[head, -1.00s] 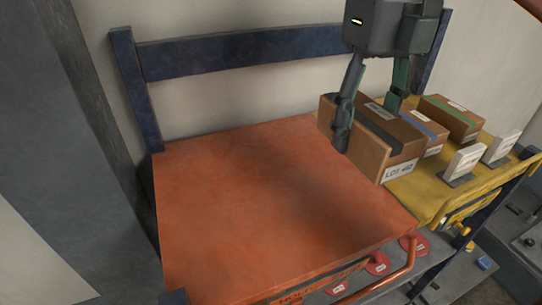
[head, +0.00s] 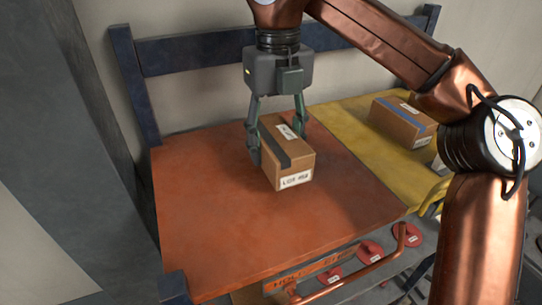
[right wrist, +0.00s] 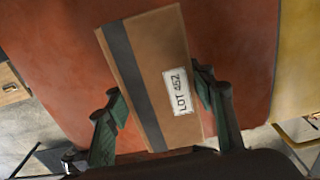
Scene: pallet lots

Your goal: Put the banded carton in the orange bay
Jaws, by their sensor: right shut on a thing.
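The banded carton (head: 287,158) is a brown box with a dark band across it and a white lot label. My right gripper (head: 277,140) is shut on it, one finger on each side, above the middle of the orange bay (head: 215,235). I cannot tell whether its underside touches the surface. In the right wrist view the carton (right wrist: 152,75) sits between the two fingers (right wrist: 165,105), with the label reading LOT 452 and orange beneath. My left gripper is not in view.
A yellow bay (head: 355,150) adjoins the orange one on the right, with a blue-banded carton (head: 403,122) on it. A dark blue rail (head: 200,55) runs along the back. A copper-coloured front bar (head: 365,270) and red round tags (head: 370,250) are at the front edge.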

